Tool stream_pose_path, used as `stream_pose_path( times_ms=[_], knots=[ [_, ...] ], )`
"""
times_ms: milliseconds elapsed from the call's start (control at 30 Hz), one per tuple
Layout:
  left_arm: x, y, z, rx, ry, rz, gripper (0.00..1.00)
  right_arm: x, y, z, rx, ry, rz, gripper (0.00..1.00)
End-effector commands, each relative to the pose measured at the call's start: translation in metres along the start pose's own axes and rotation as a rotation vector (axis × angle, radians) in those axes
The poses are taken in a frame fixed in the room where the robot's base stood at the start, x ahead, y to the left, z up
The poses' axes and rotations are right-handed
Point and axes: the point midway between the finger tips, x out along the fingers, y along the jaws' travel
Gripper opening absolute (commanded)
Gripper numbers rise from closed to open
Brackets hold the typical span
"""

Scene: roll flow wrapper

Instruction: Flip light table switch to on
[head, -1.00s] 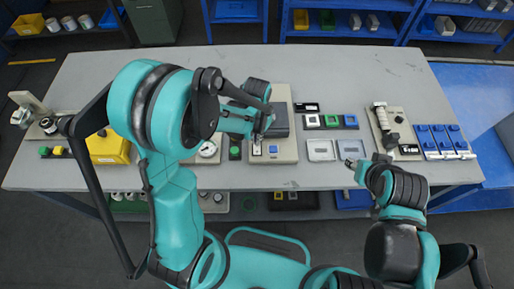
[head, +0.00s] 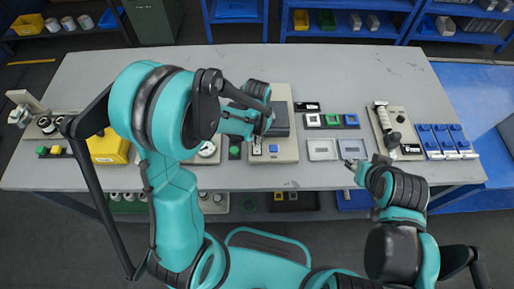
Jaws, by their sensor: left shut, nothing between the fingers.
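The likely light table is a beige unit (head: 284,97) with a dark top panel (head: 281,119) and a blue button (head: 273,148) near its front edge. A small switch sits at its front left, and its setting is too small to tell. My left gripper (head: 257,139) is shut and empty, pointing down at the front left of this unit, beside the blue button. Whether it touches the switch cannot be told. My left arm hides the unit's left side. My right gripper (head: 350,163) is at the front of the table by two grey trays, and its fingers are too small to judge.
The grey table (head: 340,80) is clear along its back. A yellow bin (head: 108,149) stands left. Two grey trays (head: 322,149), green and white square pieces (head: 332,120), a beige fixture (head: 388,118) and blue blocks (head: 441,137) stand right.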

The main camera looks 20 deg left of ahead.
Motion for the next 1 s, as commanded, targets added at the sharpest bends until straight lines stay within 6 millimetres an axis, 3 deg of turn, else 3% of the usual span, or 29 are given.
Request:
stream_pose_path(
  times_ms=[533,1000],
  knots=[
    [0.003,0.0,0.0,0.0,0.0,0.0,0.0,0.003,0.0,0.002,0.0,0.0,0.0,0.4],
    [-0.035,0.0,0.0,0.0,0.0,0.0,0.0,-0.021,0.0,-0.015,0.0,0.0,0.0,0.4]
  ],
)
